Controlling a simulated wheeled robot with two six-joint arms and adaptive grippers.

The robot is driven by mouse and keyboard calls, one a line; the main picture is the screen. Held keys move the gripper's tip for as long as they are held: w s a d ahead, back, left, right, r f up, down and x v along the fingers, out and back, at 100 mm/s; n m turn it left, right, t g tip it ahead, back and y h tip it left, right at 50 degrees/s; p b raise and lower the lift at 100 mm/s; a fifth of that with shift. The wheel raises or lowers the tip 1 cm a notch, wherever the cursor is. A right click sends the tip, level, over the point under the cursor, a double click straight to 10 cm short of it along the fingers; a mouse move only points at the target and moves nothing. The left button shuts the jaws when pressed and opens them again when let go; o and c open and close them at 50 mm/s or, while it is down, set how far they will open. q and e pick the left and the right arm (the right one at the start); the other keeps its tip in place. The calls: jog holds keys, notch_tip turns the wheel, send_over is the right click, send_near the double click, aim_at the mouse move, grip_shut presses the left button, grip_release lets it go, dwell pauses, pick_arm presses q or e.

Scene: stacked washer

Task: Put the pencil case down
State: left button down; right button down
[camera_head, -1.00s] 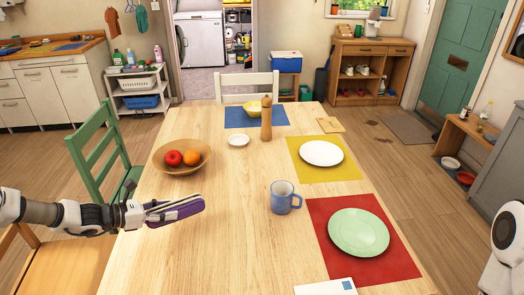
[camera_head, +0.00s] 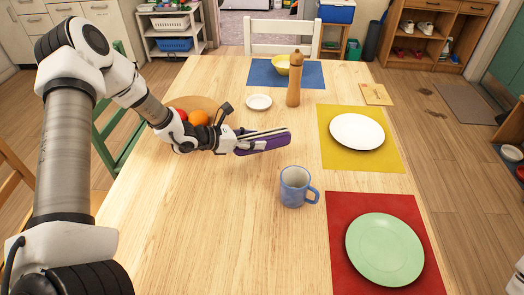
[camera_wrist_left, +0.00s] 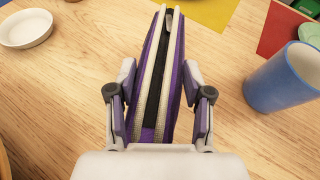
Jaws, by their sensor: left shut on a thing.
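A purple pencil case (camera_head: 264,145) with a pale, black-centred zip edge is in the head view, left of the yellow placemat. My left gripper (camera_head: 240,142) is shut on it. In the left wrist view the pencil case (camera_wrist_left: 158,75) stands on edge between the two fingers of the left gripper (camera_wrist_left: 160,105), with its zip side facing the camera. It is over the wooden table (camera_head: 190,225); I cannot tell whether it touches the tabletop. My right gripper does not show.
A blue mug (camera_head: 295,187) stands just in front and right of the case. A pepper mill (camera_head: 294,80), a small white dish (camera_head: 258,102) and a fruit bowl (camera_head: 199,102) are behind it. The yellow placemat (camera_head: 387,159) holds a white plate. The near left tabletop is clear.

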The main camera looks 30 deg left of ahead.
pick_arm(q)
jog(key=shift+w+d, duration=0.4)
jog(key=shift+d, duration=0.45)
jog(key=shift+d+f, duration=0.1)
jog(key=shift+d, duration=0.1)
notch_tip(320, 180, down, 3)
jog(key=shift+a+r, duration=0.1)
jog(key=shift+r, duration=0.05)
jog(key=shift+w+f, duration=0.1)
jog(key=shift+f, duration=0.2)
jog(key=shift+c, duration=2.3)
grip_release()
